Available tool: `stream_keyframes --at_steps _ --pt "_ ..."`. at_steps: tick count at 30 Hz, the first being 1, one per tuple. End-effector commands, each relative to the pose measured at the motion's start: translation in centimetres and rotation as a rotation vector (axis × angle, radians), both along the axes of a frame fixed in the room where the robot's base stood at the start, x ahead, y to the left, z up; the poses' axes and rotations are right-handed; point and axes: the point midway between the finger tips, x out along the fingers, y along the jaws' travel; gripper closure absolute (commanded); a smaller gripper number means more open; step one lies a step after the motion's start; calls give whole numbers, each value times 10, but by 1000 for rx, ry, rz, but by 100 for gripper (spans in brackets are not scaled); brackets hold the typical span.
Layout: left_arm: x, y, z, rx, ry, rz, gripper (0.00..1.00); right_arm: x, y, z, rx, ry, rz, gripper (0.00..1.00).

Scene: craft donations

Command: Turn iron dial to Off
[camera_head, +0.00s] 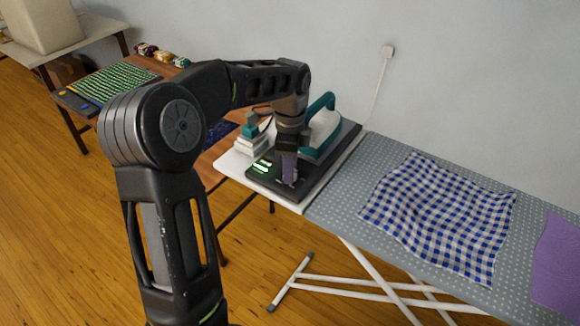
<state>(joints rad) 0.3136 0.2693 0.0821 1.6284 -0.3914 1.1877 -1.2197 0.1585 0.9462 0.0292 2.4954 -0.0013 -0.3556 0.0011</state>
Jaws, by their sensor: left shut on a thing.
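A white and teal iron (323,130) rests on a dark base (318,172) at the near-left end of the ironing board. The base has a green lit panel (263,166) at its front left. My left gripper (288,182) points down onto the base, beside the lit panel and in front of the iron. It is shut on the iron dial, which the fingers mostly hide. The dial's setting cannot be read. My right gripper is out of view.
A blue checked cloth (438,215) and a purple cloth (557,262) lie on the grey dotted ironing board (345,205). A cord runs to a wall socket (388,51).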

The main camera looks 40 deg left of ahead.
Motion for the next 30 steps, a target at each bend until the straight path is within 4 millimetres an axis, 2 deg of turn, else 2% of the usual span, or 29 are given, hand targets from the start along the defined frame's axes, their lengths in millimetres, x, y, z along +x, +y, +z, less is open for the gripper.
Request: stream_keyframes --at_steps 11,30 --pt "0 0 1 1 0 266 100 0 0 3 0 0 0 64" --pt "1 0 1 0 -2 869 100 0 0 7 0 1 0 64"
